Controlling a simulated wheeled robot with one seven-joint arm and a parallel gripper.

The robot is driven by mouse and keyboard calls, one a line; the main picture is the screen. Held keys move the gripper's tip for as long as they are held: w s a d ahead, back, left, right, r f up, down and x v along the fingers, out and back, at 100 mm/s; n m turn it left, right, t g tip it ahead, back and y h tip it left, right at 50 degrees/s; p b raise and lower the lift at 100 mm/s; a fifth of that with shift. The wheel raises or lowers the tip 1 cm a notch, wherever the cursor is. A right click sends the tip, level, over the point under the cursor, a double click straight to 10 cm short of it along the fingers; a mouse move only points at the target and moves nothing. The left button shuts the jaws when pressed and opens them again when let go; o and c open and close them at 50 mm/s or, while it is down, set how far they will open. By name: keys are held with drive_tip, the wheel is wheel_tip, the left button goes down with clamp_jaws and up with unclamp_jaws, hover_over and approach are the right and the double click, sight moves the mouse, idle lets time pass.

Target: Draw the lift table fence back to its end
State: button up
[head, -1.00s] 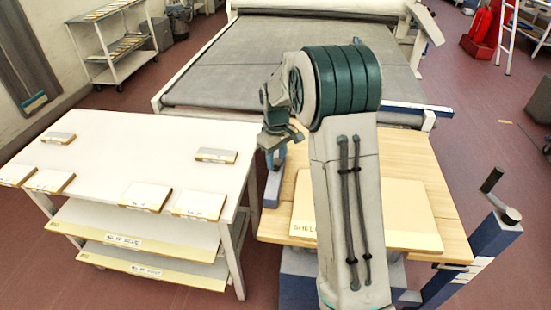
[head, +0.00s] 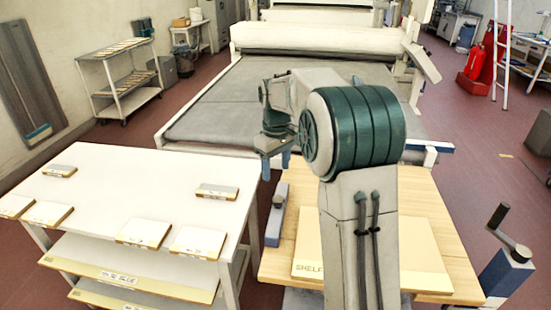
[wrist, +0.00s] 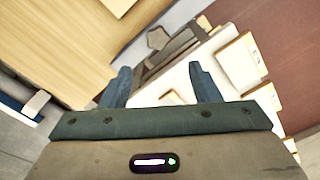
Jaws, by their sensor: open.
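The lift table (head: 430,205) has a pale wooden top and stands at the front right, partly hidden behind my arm. A low blue-grey part with a dark top (head: 279,204) stands along its left edge; it may be the fence, but I cannot tell for sure. In the wrist view a grey bar with a block (wrist: 180,45) lies between the wooden top (wrist: 60,45) and the white table. My gripper (head: 276,168) is open and empty, pointing down above the gap between the tables, apart from everything. Its fingers (wrist: 160,72) spread in the wrist view.
A white table (head: 130,190) with several labelled boards is on the left. A board marked SHELF (head: 420,255) lies on the wooden top. A crank (head: 507,240) stands at the right. The conveyor (head: 215,110), with a blue front bar (head: 432,146), is behind.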

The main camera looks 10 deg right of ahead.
wheel_tip(320, 180, up, 4)
drive_tip(key=shift+f, duration=0.25)
idle(0.5)
drive_tip(key=s+f+m+t, duration=0.3)
drive_tip(key=s+m, duration=0.3)
drive_tip(key=s, duration=2.3)
drive_tip(key=shift+s+a, duration=0.3)
drive_tip(key=shift+a, duration=0.05)
drive_tip(key=shift+f, duration=0.1)
